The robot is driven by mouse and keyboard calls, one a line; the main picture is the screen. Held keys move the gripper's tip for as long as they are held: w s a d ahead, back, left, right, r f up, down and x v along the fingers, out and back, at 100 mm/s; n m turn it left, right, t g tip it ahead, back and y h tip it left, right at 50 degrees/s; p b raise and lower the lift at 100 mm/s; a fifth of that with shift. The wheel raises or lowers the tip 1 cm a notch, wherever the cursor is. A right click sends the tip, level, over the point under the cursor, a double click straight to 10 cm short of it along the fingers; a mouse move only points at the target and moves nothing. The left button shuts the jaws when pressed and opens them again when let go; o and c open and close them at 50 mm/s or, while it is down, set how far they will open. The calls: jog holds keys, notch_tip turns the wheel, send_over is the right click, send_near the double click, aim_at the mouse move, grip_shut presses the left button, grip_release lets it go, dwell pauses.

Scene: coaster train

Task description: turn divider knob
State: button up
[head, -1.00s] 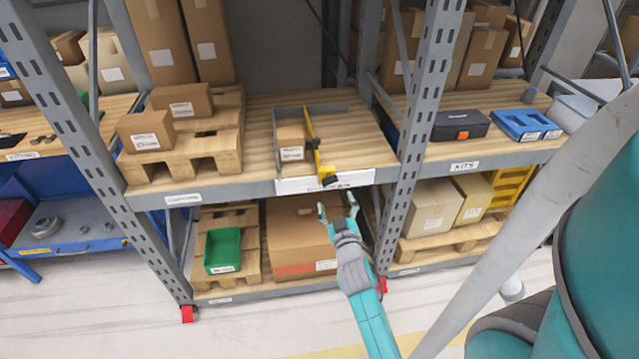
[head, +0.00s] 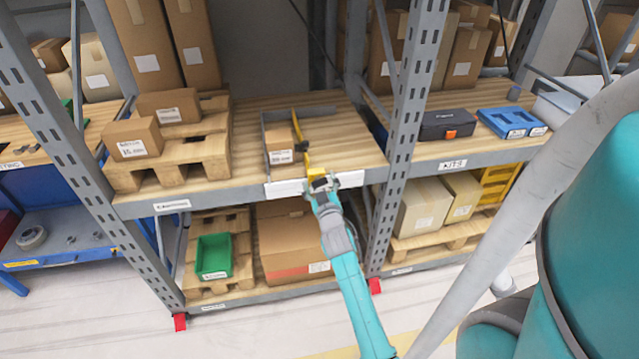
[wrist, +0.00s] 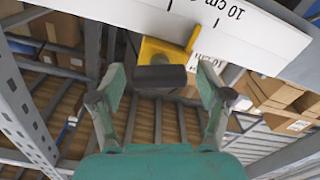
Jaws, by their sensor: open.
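The yellow divider (head: 307,158) stands on the middle shelf, running from the front edge toward the back. Its yellow front bracket (wrist: 160,50) sits at the white ruler strip (wrist: 235,30), which is marked "10 cm". The dark, block-shaped knob (wrist: 160,77) sticks out from the bracket toward me. My gripper (head: 325,187) is at the shelf's front edge by the divider. In the wrist view my gripper (wrist: 160,84) is open, with one finger on each side of the knob and a visible gap to each. In the head view the gripper partly hides the knob.
A small carton (head: 281,147) stands left of the divider, inside a grey frame. A wooden pallet (head: 170,150) with cartons is further left. A grey upright (head: 408,110) stands close on the right. A large carton (head: 285,250) lies on the lower shelf.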

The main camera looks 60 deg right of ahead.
jog(key=c, duration=1.2)
jog(key=shift+o, duration=0.2)
jog(key=shift+m, duration=0.3)
jog(key=m, duration=0.4)
jog(key=shift+s, duration=0.1)
jog(key=m, duration=0.5)
jog(key=shift+d+m, duration=0.1)
jog(key=shift+m, duration=0.3)
jog(key=m, duration=0.5)
jog(key=shift+s+f, duration=0.1)
jog(key=shift+s, duration=0.05)
jog(key=m, duration=0.5)
jog(key=shift+d+f+m, duration=0.1)
jog(key=shift+m, duration=0.2)
